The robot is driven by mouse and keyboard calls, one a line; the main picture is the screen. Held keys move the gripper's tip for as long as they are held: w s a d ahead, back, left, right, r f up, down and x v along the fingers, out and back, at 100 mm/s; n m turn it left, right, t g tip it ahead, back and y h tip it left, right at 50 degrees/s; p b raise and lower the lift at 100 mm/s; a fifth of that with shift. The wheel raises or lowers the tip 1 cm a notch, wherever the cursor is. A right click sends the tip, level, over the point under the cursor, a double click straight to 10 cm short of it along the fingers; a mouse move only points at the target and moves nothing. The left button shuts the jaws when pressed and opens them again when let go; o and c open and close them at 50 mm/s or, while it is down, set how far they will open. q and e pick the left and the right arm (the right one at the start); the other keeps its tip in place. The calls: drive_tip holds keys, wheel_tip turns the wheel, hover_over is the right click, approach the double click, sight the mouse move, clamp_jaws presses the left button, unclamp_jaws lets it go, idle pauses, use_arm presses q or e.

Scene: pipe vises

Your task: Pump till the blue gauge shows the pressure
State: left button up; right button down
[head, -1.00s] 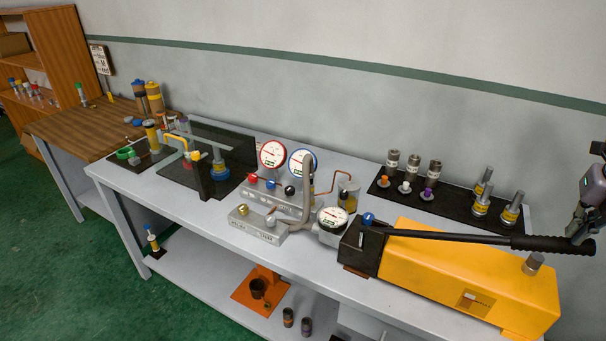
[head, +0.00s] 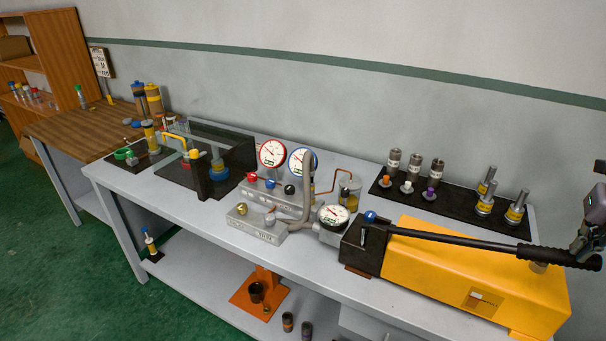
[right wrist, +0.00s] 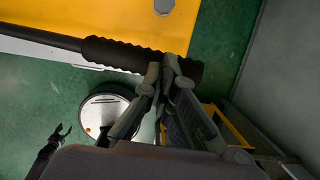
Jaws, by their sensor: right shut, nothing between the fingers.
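The yellow hand pump (head: 455,280) stands at the right end of the grey bench. Its long black handle (head: 450,240) slopes gently down to the right, ending in a ribbed grip (right wrist: 115,53). The blue-rimmed gauge (head: 303,161) stands upright on the grey manifold; its needle is too small to read surely. My right gripper (head: 587,245) is at the handle's end. In the right wrist view its shut fingers (right wrist: 166,78) overlap the ribbed grip, with nothing between them. A dark two-pronged claw, apparently my left gripper (right wrist: 62,133), shows low at left, prongs apart.
A red-rimmed gauge (head: 272,153) stands left of the blue one, and a third gauge (head: 333,216) sits by the pump. Red, blue and black knobs line the manifold (head: 262,192). A black tray (head: 455,205) with metal fittings lies behind the pump. Green floor is clear in front.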

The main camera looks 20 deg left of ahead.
sight(573, 268)
drive_tip(key=shift+s+d+f+b, duration=0.1)
drive_tip(key=shift+d+f+b, duration=0.15)
drive_tip(key=shift+f+b, duration=0.8)
drive_tip(key=shift+d+f+b, duration=0.25)
drive_tip(key=shift+f+b, duration=0.25)
drive_tip(key=shift+f, duration=1.15)
drive_tip(key=shift+f+b, duration=0.45)
drive_tip(key=shift+f, duration=0.3)
drive_tip(key=shift+d+f+b, duration=0.15)
drive_tip(key=shift+f+b, duration=0.55)
drive_tip(key=shift+f, duration=0.15)
drive_tip(key=r+p, duration=0.1)
drive_tip(key=r, duration=0.1)
drive_tip(key=r+p, duration=0.4)
drive_tip(key=shift+a+r, duration=0.15)
drive_tip(key=shift+a, duration=0.15)
drive_tip(key=r+p, duration=0.2)
drive_tip(key=a+r+p, duration=0.1)
drive_tip(key=r+p, duration=0.1)
drive_tip(key=r, duration=0.1)
drive_tip(key=a+r+p, duration=0.1)
drive_tip(key=r, duration=0.2)
drive_tip(key=shift+w+p, duration=0.35)
drive_tip(key=shift+p, duration=0.05)
drive_tip(key=shift+f, duration=0.1)
